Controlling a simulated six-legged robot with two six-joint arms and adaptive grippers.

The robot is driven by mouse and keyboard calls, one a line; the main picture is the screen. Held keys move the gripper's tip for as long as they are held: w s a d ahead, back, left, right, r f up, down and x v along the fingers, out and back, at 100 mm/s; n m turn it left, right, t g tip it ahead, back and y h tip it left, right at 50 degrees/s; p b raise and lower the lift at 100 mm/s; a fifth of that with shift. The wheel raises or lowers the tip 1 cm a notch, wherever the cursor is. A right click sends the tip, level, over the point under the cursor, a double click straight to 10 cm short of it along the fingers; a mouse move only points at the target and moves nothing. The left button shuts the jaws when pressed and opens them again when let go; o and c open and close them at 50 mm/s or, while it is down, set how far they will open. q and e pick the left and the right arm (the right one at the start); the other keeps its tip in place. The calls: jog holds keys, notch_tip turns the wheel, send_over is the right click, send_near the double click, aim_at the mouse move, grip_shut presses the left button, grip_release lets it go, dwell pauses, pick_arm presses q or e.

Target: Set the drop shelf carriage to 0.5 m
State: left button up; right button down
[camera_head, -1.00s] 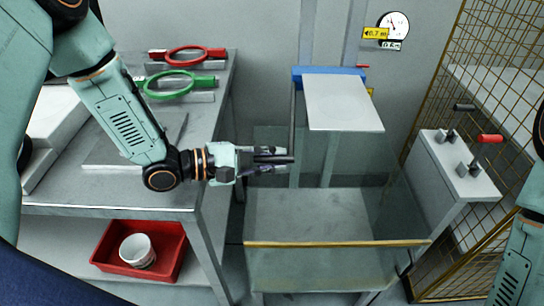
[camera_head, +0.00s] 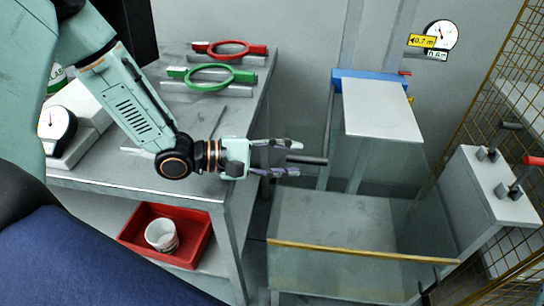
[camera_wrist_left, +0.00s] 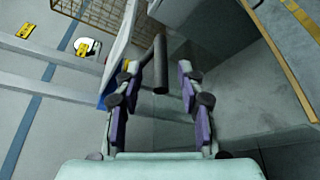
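The drop shelf carriage is a blue block (camera_head: 350,80) with a pale plate (camera_head: 380,110), on vertical rails (camera_head: 349,40) at the back. A small red pointer (camera_head: 405,73) sits at its right, below a yellow 0.7 m label (camera_head: 421,41). A dark handle bar (camera_head: 308,160) stands out below the carriage's left side. My left gripper (camera_head: 284,158) is open, its fingers on either side of the handle's end. In the left wrist view the handle (camera_wrist_left: 160,65) reaches between the spread fingers with gaps on both sides. My right gripper is out of view.
A round gauge (camera_head: 441,35) hangs by the labels. A clear-walled bin with a yellow front edge (camera_head: 360,252) stands below the carriage. A grey bench (camera_head: 130,187) with red and green rings is left. A lever box (camera_head: 485,190) and mesh fence (camera_head: 500,70) are right.

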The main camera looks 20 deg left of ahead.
pick_arm(q)
jog(key=shift+v, duration=1.75)
jog(key=shift+s, duration=0.1)
